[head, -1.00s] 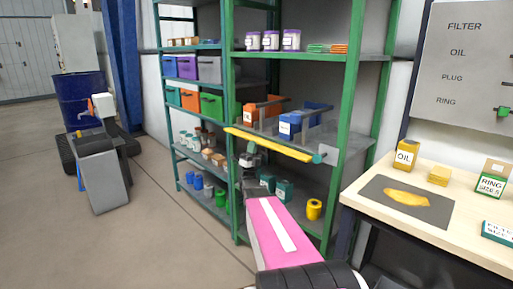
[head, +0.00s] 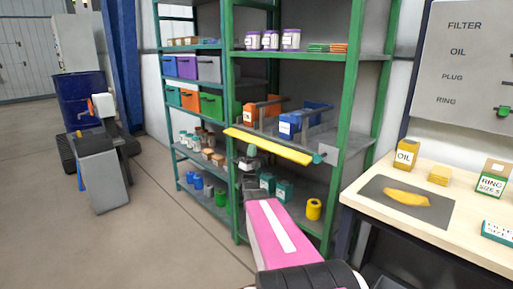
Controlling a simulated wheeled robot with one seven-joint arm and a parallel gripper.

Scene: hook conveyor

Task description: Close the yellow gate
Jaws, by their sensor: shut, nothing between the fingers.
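The yellow gate (head: 270,147) is a long flat bar in front of a middle shelf of the green rack. Its right end meets a teal hinge piece (head: 318,158) by a grey plate. Its left end overlaps the rack's green front post in the picture; I cannot tell whether it touches the post. My gripper (head: 252,151) is just below the left half of the bar, small and partly hidden, at the end of my pink arm. It is shut and empty. I cannot tell whether it touches the bar.
Behind the bar, the shelf holds an orange bin (head: 250,115) and a blue bin (head: 289,126). Teal boxes and a yellow can (head: 314,209) stand on the lower shelf. A workbench (head: 460,250) is close on the right.

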